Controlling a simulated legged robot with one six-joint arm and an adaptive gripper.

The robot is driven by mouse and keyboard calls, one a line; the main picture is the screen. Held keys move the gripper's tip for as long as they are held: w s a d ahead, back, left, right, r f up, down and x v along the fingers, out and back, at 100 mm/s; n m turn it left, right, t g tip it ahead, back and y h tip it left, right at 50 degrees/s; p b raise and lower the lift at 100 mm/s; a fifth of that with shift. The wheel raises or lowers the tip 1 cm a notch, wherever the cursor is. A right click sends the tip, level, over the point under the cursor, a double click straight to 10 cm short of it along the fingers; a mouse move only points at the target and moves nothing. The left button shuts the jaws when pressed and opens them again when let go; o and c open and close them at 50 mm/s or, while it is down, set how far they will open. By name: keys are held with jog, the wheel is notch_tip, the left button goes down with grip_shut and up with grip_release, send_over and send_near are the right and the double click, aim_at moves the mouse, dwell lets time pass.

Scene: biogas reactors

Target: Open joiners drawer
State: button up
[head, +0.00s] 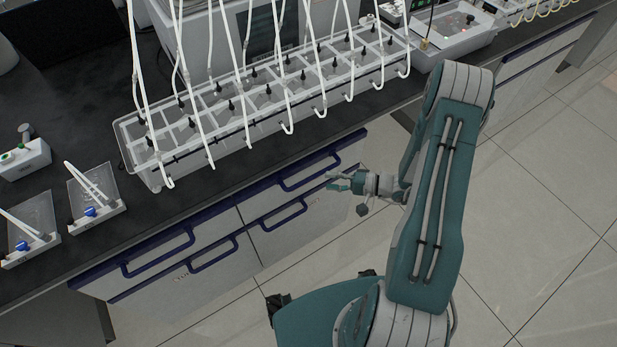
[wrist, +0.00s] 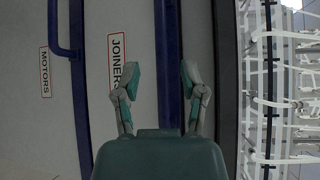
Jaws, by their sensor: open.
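The joiners drawer (wrist: 140,35) shows in the wrist view with its red-framed JOINERS label (wrist: 118,62), turned sideways. My gripper (wrist: 160,72) is open and empty, its left finger over the label's end and its right finger past a dark blue bar (wrist: 166,40). The bar lies between the fingers in the picture; I cannot tell handle from edge trim there, nor touch. In the head view my gripper (head: 331,181) is just right of the upper right drawer's blue handle (head: 310,174). That drawer looks shut; its label is not readable there.
A MOTORS drawer (wrist: 30,120) with its own blue handle adjoins in the wrist view. A clear rack with white tubes (head: 270,100) stands on the dark countertop (head: 165,205) above the drawers. The tiled floor (head: 540,180) is clear to the right.

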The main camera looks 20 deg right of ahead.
aim_at(308, 178)
jog(key=x, duration=0.7)
jog(key=shift+c, duration=0.4)
grip_shut()
